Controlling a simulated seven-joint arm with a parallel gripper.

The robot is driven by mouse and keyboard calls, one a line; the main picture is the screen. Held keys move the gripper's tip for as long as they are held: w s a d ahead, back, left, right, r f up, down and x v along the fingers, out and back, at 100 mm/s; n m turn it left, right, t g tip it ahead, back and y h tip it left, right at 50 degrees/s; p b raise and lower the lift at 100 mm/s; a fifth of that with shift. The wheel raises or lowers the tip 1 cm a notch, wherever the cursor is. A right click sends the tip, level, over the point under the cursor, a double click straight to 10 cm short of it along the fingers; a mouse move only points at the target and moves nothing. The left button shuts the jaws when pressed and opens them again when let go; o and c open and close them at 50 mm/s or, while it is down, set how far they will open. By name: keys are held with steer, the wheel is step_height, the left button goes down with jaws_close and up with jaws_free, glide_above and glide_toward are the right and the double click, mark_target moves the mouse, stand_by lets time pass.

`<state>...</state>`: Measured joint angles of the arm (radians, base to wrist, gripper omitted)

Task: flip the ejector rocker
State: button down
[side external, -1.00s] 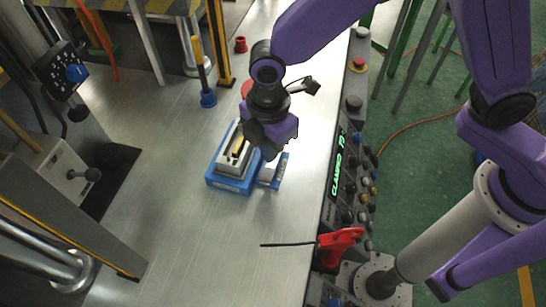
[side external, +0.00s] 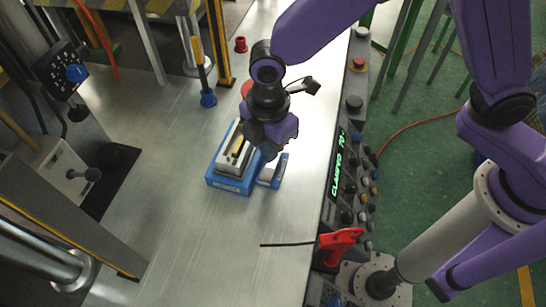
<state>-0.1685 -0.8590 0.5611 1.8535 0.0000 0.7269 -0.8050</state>
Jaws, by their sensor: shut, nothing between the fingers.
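My gripper (side external: 268,152) points down over the right side of a blue fixture (side external: 229,184) on the metal table. The fingers are shut, with nothing seen between them; their tips are mostly hidden by the purple gripper body. The fixture carries a pale metal mould block with a yellowish strip on top. A small blue block with a grey top (side external: 272,174) sits at the fixture's right, just below the gripper in the picture. I cannot tell for certain which part is the ejector rocker, or whether the fingers touch anything.
A control panel with a green-lit display (side external: 336,175) and several knobs runs along the right table edge. A red-handled tool (side external: 340,240) lies at the lower right. The table's front left is clear.

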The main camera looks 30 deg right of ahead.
mark_target(270, 168)
steer(key=shift+f, duration=2.35)
stand_by(1.6)
steer(key=shift+r, duration=3.55)
steer(key=shift+d+r, duration=0.15)
steer(key=shift+d, duration=0.05)
steer(key=s+d+r+m, duration=0.2)
steer(key=s+d, duration=0.3)
steer(key=d, duration=0.4)
steer(key=s+d+r+m, duration=0.3)
steer(key=s+d, duration=0.2)
steer(key=d, duration=0.5)
steer(key=s+d+r+m, duration=0.2)
steer(key=s+d, duration=0.4)
steer(key=d, duration=0.3)
steer(key=shift+d+r+m, duration=0.2)
steer(key=shift+d+m, duration=0.15)
steer(key=shift+m, duration=0.35)
steer(key=shift+s, duration=0.1)
